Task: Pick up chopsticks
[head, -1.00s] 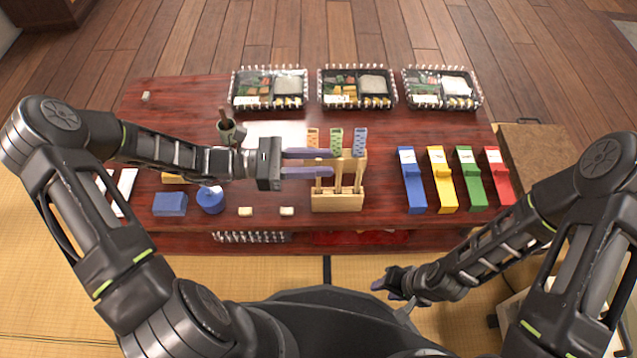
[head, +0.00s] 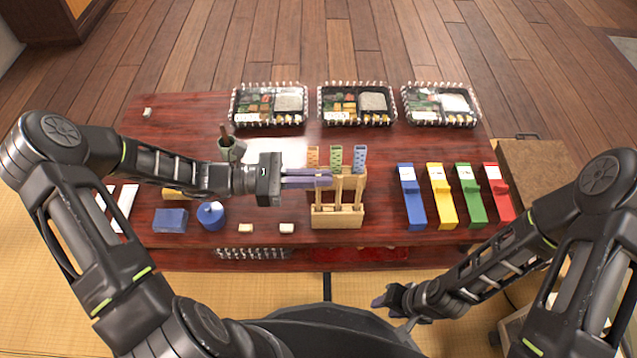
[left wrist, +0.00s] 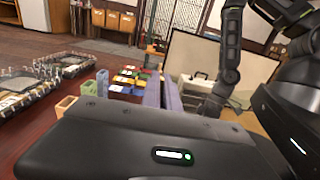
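Three chopstick sets with patterned tops stand upright in a wooden stand (head: 337,220): orange (head: 313,157), green (head: 336,158) and blue (head: 360,157). My left gripper (head: 330,178) points right, its purple fingers close together, overlapping the orange and green sets in the head view. In the left wrist view the orange top (left wrist: 65,106), green top (left wrist: 88,88) and blue top (left wrist: 102,78) stand left of the fingers (left wrist: 162,82). No chopstick shows between the fingers. My right gripper (head: 376,301) is low, off the table's front edge; its opening is unclear.
Three bento boxes line the table's (head: 200,110) back, including one (head: 268,122) at left. Blue (head: 412,205), yellow (head: 441,205), green (head: 472,205) and red (head: 498,200) cases lie right. A blue box (head: 170,220), round blue container (head: 210,217) and green cup (head: 231,150) stand left.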

